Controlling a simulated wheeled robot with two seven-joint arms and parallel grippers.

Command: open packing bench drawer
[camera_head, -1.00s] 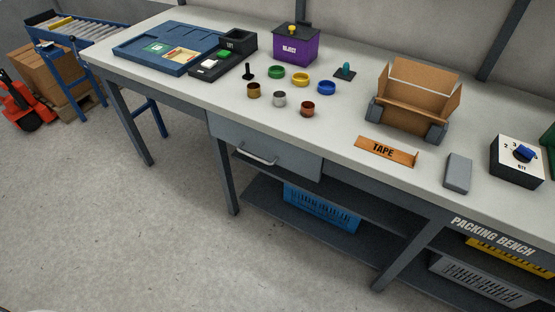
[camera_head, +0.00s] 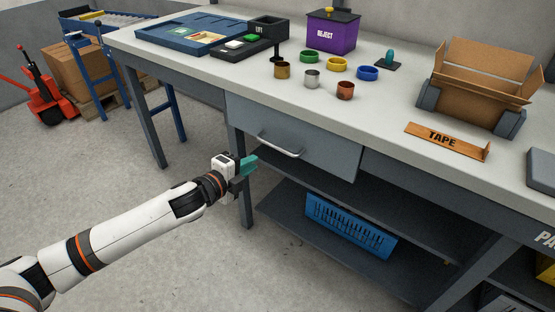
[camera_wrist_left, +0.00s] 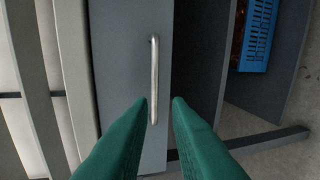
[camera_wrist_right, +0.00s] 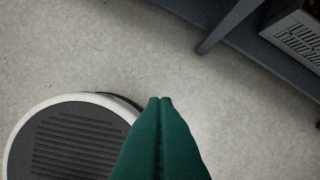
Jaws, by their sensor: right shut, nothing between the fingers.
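The packing bench drawer (camera_head: 318,150) is a grey front under the bench top, closed flush in its frame. Its silver bar handle (camera_head: 279,146) runs across the front; in the left wrist view the handle (camera_wrist_left: 154,80) appears upright between and beyond the fingertips. My left gripper (camera_head: 252,164) has green fingers and is just left of and a little below the handle in the head view. In the left wrist view its fingers (camera_wrist_left: 162,101) are apart, with nothing between them. My right gripper (camera_wrist_right: 160,99) is shut and empty above the floor; it is out of the head view.
The bench top (camera_head: 390,115) holds coloured rings, metal cups, a purple reject bin (camera_head: 331,32), a cardboard box (camera_head: 478,80) and a tape sign (camera_head: 446,140). A blue crate (camera_head: 350,225) stands on the shelf below. A bench leg (camera_head: 246,207) is close to my left gripper.

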